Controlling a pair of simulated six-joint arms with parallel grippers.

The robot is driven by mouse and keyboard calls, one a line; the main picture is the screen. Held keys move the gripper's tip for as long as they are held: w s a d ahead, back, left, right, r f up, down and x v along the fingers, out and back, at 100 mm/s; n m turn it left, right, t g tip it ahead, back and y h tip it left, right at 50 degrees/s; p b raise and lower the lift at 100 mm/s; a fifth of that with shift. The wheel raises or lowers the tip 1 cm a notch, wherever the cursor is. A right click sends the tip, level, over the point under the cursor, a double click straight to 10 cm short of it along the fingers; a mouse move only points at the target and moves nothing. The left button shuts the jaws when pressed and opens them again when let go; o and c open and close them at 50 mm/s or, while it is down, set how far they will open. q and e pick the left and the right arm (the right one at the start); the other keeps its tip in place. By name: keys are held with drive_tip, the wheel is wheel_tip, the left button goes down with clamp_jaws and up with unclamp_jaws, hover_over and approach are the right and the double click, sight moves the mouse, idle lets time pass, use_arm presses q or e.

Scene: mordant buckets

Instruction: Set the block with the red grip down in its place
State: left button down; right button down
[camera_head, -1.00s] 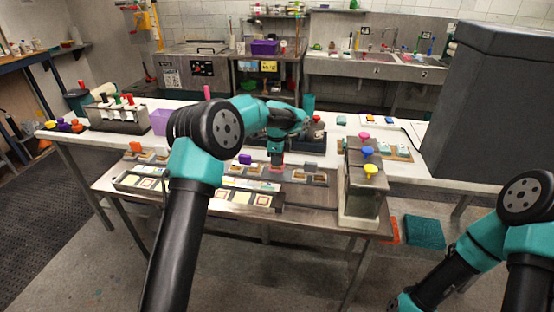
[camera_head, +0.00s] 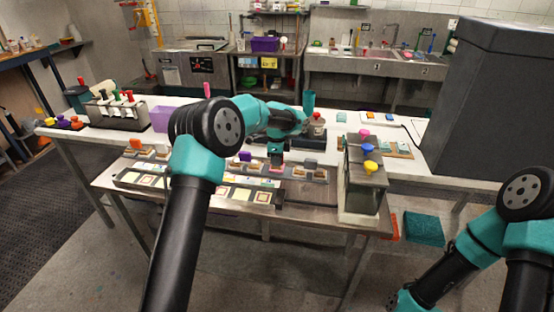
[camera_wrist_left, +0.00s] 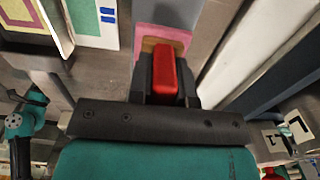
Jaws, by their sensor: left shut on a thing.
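In the left wrist view the gripper (camera_wrist_left: 166,90) is shut on the red grip (camera_wrist_left: 168,76) of a block. Little of the wooden block (camera_wrist_left: 175,36) shows behind the grip. A pink patch (camera_wrist_left: 150,32) borders the block there. I cannot tell whether the block touches it or hangs just above. My right arm stands at the right edge of the head view, and its gripper does not show.
Blocks with an orange grip (camera_head: 136,143) and a purple grip (camera_head: 245,157) stand on the rack. A metal stand (camera_head: 362,190) with pink, blue and yellow knobs is to the right. A large grey bin (camera_head: 490,100) stands at the far right.

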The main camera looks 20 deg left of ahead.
use_arm(q)
drive_tip(key=shift+f, duration=0.15)
drive_tip(key=shift+f, duration=0.3)
idle(0.4)
drive_tip(key=c, duration=1)
unclamp_jaws()
drive_tip(key=shift+f, duration=0.1)
drive_tip(key=shift+o, duration=0.2)
wheel_tip(320, 180, up, 18)
drive_tip(key=shift+f, duration=0.25)
drive_tip(key=shift+f, duration=0.1)
